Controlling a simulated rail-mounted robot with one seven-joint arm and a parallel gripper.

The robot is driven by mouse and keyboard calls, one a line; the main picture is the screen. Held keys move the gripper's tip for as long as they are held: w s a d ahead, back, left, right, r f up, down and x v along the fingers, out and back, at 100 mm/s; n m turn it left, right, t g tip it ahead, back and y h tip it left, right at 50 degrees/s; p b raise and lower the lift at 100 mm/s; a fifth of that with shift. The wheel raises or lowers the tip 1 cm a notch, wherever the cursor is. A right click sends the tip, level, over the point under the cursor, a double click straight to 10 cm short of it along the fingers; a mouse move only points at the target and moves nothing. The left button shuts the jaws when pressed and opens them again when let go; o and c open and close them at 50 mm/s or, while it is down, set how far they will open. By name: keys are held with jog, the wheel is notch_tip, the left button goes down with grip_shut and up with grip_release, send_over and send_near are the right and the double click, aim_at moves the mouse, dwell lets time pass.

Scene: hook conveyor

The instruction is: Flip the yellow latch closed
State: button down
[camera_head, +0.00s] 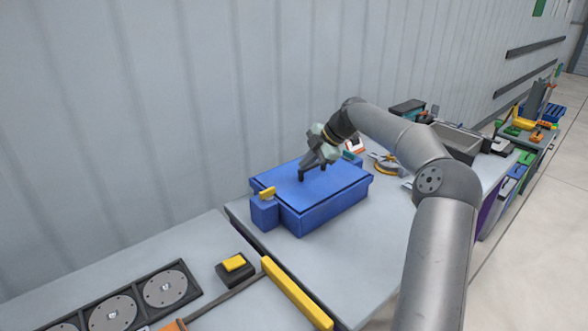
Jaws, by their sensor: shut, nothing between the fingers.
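A yellow latch (267,192) sits on top of a blue block (265,213) at the left end of a blue box (325,211). The box's flat lid lies level on it. My gripper (311,177) is shut and empty, pointing down over the lid, to the right of the latch and apart from it. I cannot tell whether the fingertips touch the lid. The latch is small here, so its exact angle is hard to tell.
A yellow bar (296,293) lies in front of the box, and a black block with a yellow top (235,265) stands front left. Round grey discs (112,311) sit in a dark frame at lower left. A grey bin (457,141) and tools are behind right. The wall rises behind.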

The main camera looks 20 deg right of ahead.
jog(key=shift+p+v, duration=0.35)
jog(key=shift+v, duration=1.3)
jog(key=s+a+f+m+g+h, duration=0.25)
jog(key=s+a+m+h, duration=0.3)
jog(key=s+a, duration=0.9)
jog(key=s+f+m, duration=0.2)
jog(key=s+m, duration=0.5)
jog(key=s, duration=0.7)
jog(key=s+a+f+m, duration=0.1)
jog(key=s+m, duration=0.6)
jog(key=s, duration=0.7)
jog(key=shift+s+f+m+g+h, duration=0.2)
jog(key=shift+f+m+g+h, duration=0.15)
jog(key=shift+f, duration=0.5)
